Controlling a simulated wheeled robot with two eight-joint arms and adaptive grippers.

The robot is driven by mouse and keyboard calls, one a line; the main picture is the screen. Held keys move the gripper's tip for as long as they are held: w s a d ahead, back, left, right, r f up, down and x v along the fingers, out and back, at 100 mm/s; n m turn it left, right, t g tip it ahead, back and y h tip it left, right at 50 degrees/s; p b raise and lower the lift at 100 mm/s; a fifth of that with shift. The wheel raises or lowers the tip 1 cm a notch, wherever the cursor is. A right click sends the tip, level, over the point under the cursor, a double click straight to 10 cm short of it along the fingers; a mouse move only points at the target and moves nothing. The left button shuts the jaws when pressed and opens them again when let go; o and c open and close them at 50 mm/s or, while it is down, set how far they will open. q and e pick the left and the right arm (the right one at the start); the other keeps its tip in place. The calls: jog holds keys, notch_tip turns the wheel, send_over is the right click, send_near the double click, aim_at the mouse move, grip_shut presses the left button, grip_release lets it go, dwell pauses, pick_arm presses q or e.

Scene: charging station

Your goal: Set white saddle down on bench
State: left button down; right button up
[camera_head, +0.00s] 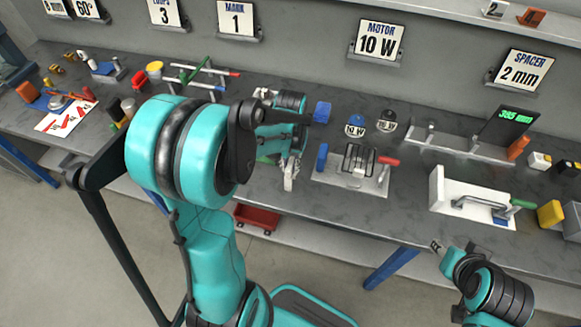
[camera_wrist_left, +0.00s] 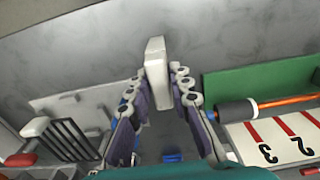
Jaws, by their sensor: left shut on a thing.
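The white saddle (camera_wrist_left: 156,65) is a pale upright block between the fingertips of my left gripper (camera_wrist_left: 166,88) in the left wrist view. The gripper is shut on it from both sides. In the head view my left gripper (camera_head: 288,172) points down near the front of the grey bench (camera_head: 262,205), left of the black-wire fixture.
A fixture with black wires and a red handle (camera_head: 357,168) stands right of my left gripper. A white clamp block (camera_head: 438,188) is farther right. Bench between fixtures is clear.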

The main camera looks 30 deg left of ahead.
pick_arm(q)
jog(key=shift+f, duration=0.15)
jog(key=c, duration=1.4)
grip_release()
jog(key=shift+o, duration=0.2)
